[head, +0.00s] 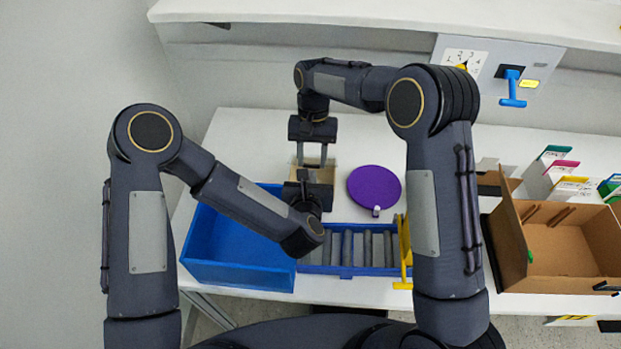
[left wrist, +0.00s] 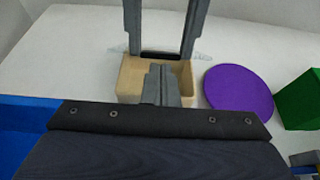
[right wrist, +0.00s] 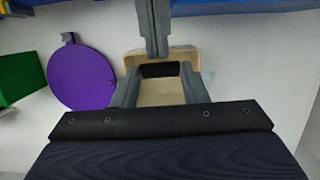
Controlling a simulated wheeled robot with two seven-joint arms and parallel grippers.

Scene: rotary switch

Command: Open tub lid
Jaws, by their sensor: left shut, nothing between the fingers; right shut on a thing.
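A small tan tub (head: 327,174) stands on the white table and also shows in the left wrist view (left wrist: 130,82) and right wrist view (right wrist: 183,54). Its inside shows from above. A dark strip and pale see-through flaps show at it; I cannot tell which part is the lid. My right gripper (head: 312,160) has its fingers spread on either side of the tub, holding it, as the right wrist view (right wrist: 165,72) shows. My left gripper (left wrist: 160,72) is shut and empty, its tips at the tub's opposite side. In the head view the left arm partly hides the tub.
A purple disc (head: 374,184) lies right of the tub. A blue bin (head: 235,270) is at the front left, beside a blue-framed rack of grey bars (head: 366,250). A cardboard box (head: 560,250) stands at the right. Table behind the tub is clear.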

